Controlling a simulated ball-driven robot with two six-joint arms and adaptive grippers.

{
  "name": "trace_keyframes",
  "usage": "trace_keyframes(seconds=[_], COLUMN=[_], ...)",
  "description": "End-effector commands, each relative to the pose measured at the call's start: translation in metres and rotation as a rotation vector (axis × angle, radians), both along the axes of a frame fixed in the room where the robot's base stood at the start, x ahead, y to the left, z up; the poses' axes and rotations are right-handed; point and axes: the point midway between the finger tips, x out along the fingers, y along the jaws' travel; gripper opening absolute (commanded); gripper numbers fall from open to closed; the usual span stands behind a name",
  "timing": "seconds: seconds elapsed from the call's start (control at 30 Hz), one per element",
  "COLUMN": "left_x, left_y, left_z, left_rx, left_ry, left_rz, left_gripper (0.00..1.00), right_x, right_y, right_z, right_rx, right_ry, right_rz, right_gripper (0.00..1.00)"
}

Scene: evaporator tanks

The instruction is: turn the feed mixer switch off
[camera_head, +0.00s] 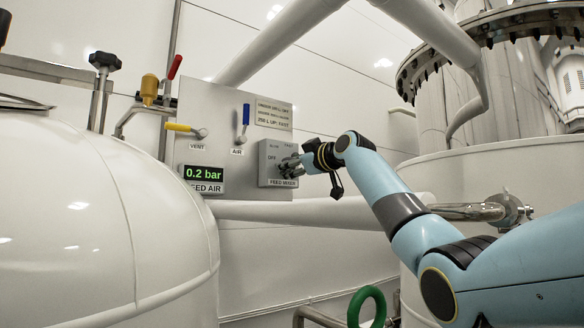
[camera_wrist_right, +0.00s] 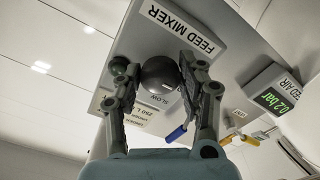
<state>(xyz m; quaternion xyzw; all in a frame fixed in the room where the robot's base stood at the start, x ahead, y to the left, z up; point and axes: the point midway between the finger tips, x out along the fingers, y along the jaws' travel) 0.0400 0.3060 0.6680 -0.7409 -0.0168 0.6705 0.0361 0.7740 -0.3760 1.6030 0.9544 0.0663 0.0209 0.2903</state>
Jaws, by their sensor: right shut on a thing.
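The feed mixer switch box (camera_head: 268,170) is a grey box on the panel, with "OFF" readable at its left side. My right gripper (camera_head: 291,165) is at the front of this box, with its arm coming in from the right. In the right wrist view, which is turned over, the gripper's two fingers stand on either side of a dark round knob (camera_wrist_right: 160,77) and are shut on it. The "FEED MIXER" label (camera_wrist_right: 181,25) and the word "SLOW" show near the knob. Which way the knob points I cannot tell. My left gripper is in neither view.
On the panel are a blue AIR lever (camera_head: 245,115), a yellow VENT lever (camera_head: 180,127) and a display reading 0.2 bar (camera_head: 204,173). A white tank (camera_head: 100,220) fills the left; a pipe (camera_head: 320,212) runs below the box.

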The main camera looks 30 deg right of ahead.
Motion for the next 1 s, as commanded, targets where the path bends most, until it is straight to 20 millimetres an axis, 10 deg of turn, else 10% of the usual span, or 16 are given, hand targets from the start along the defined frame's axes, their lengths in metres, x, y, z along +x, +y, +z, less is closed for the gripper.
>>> trace_keyframes(seconds=[0.47,0.5,0.63,1.0], left_x=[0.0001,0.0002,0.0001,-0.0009], left_y=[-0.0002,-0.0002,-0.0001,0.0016], left_z=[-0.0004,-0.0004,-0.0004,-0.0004], left_rx=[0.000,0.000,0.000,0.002], left_ry=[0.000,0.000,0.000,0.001], left_rz=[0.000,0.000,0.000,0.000], left_gripper=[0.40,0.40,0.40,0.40], right_x=[0.0004,0.0004,0.0003,-0.0048], right_y=[-0.0002,-0.0003,-0.0002,-0.0015], right_z=[-0.0027,-0.0028,-0.0024,-0.0013], right_rx=[-0.016,-0.016,-0.014,-0.015], right_ry=[0.004,0.004,0.002,0.000], right_rz=[0.000,0.000,-0.001,-0.001], right_gripper=[0.08,0.45,0.62,0.63])
